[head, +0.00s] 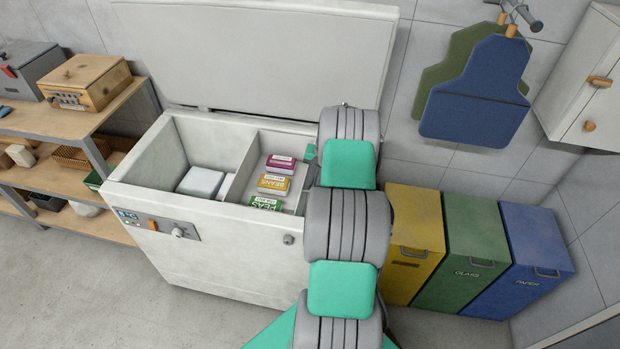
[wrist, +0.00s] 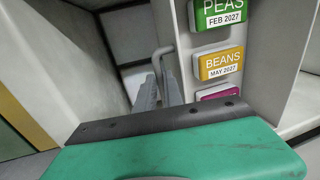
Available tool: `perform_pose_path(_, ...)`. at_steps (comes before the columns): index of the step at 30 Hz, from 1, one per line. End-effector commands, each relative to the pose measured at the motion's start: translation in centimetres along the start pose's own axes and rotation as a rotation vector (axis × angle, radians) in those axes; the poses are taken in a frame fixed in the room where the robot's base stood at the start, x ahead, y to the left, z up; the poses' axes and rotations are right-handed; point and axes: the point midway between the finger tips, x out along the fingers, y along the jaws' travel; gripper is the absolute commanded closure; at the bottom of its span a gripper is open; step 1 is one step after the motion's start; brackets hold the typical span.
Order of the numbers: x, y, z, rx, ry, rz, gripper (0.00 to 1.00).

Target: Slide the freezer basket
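The white freezer basket (head: 258,146) sits in the right part of the open chest freezer (head: 225,265). It holds a purple packet (head: 281,161), a yellow beans packet (head: 272,182) and a green peas packet (head: 265,203). In the wrist view, the basket wall (wrist: 180,35) is right of centre, and a grey bar-like handle (wrist: 163,51) juts from it. My gripper (wrist: 161,80) reaches down into the freezer with its grey fingers close together, at the handle. Whether they grip it is unclear. In the head view, my arm hides the gripper and the freezer's right end.
A white block (head: 201,182) lies in the freezer's left part. The lid (head: 270,60) stands open behind. Yellow (head: 412,220), green (head: 470,240) and blue (head: 535,250) bins stand to the right. A shelf (head: 95,125) with boxes is left. The floor in front is clear.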

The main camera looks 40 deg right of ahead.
Motion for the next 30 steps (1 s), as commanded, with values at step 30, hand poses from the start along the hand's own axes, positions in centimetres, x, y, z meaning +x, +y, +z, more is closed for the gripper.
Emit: perform_pose_path(30,0.06,0.1,0.0,0.001,-0.001,0.0,1.0)
